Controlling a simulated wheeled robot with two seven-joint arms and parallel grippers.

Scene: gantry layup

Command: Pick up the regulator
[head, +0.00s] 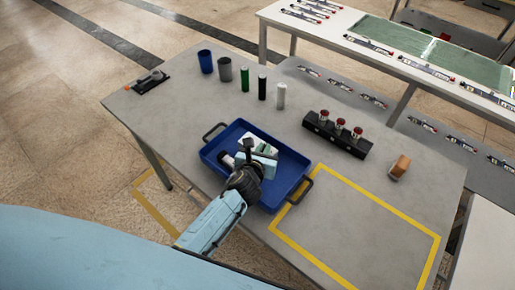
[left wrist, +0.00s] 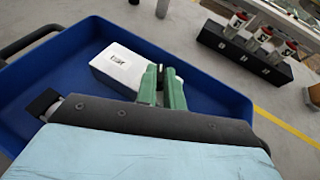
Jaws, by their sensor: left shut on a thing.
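My left gripper (head: 264,161) reaches down into the blue tray (head: 296,196). In the left wrist view, its green fingers (left wrist: 161,88) are close together at the right end of a white box with a dark label (left wrist: 117,66). They appear shut on this box, though the contact is partly hidden. The white box may be the regulator; no readable marking confirms it. It lies low inside the tray. A dark cylinder with a pale end (left wrist: 48,104) lies to the left of the fingers in the tray. My right gripper is not in view.
A black rack with three red-topped pieces (head: 337,136) stands right of the tray. Several upright cylinders (head: 244,78) line the back. A small orange-brown block (head: 399,167) and a dark tool (head: 150,82) lie on the grey table. The yellow-outlined area (head: 360,235) is clear.

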